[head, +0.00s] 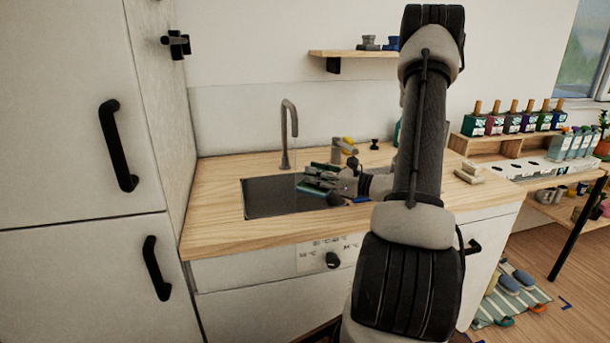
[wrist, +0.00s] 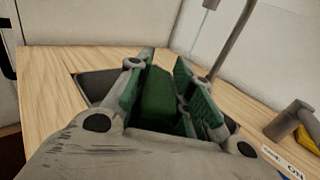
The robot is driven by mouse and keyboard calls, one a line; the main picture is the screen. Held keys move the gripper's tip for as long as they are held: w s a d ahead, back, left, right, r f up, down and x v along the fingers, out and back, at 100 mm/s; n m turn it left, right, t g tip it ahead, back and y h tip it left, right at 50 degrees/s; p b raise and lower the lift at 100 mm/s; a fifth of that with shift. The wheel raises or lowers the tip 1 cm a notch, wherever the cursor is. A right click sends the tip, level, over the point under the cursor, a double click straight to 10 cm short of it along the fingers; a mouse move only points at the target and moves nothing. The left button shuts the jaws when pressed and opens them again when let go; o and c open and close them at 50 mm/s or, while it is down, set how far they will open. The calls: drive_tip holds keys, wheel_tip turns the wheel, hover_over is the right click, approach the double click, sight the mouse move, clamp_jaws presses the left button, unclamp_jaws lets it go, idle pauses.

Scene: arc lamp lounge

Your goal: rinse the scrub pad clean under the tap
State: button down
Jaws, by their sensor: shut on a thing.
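The grey gooseneck tap (head: 286,135) stands behind the dark sink (head: 265,205), set into a wooden counter. A thin pale line, apparently running water, drops from its spout; it also shows in the wrist view. My gripper (head: 310,182) is over the sink, close to this line. In the wrist view my gripper (wrist: 165,75) is shut on the green scrub pad (wrist: 157,92), which sits between its green-faced fingers. I cannot tell whether water touches the pad, or whether it is dirty. A grey tap handle (wrist: 288,119) stands at right beside a label reading "ON".
The wooden counter (head: 215,222) is clear left of the sink. A yellow item (head: 349,140) lies by the tap handle. A tall white cabinet (head: 75,250) stands at left. A shelf (head: 360,54) hangs above, and a rack of bottles (head: 510,123) stands at right.

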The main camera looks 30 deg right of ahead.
drive_tip(key=shift+s+a+r, duration=0.15)
drive_tip(key=shift+s+r, duration=0.85)
drive_tip(key=shift+s, duration=0.25)
drive_tip(key=shift+s+a+r, duration=0.15)
drive_tip(key=shift+s+r, duration=0.85)
drive_tip(key=shift+s, duration=0.25)
